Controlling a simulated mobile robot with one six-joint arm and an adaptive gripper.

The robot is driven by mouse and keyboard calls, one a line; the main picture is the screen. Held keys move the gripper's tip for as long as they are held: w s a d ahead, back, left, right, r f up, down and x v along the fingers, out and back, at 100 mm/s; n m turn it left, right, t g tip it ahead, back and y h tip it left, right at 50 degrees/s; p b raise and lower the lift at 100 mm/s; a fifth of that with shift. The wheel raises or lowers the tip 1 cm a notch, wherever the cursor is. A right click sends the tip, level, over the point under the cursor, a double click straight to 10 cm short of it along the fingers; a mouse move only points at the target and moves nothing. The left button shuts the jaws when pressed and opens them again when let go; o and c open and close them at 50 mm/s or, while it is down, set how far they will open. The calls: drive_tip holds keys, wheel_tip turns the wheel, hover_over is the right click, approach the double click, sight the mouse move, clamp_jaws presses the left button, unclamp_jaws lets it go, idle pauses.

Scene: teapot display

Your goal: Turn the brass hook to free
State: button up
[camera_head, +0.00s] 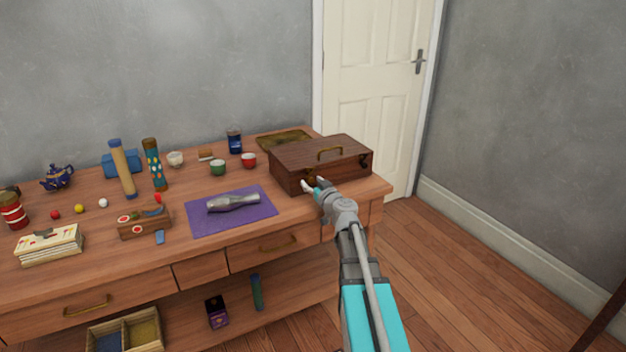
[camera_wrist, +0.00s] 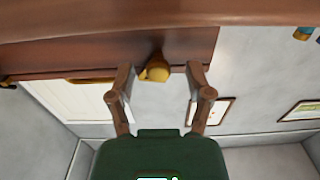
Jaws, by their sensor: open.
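My gripper (camera_head: 316,185) is at the front face of the case. In the wrist view the gripper (camera_wrist: 159,77) is open, with one finger on each side of the rounded brass hook (camera_wrist: 154,70). Gaps show between the hook and both fingers. The hook sits at the edge of the dark wood (camera_wrist: 180,48). In the head view the gripper and wrist cover part of the case front, and the hook's turn is unclear.
A purple mat (camera_head: 255,221) with a silvery object (camera_head: 233,202) lies left of the case. Green (camera_head: 218,167) and red (camera_head: 249,160) cups and a dark blue jar (camera_head: 235,141) stand behind the mat. A brass-coloured tray (camera_head: 283,138) lies behind the case.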

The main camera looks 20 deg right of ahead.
drive_tip(key=shift+w+a, duration=0.1)
drive_tip(key=shift+w, duration=0.3)
drive_tip(key=shift+d, duration=0.2)
clamp_jaws()
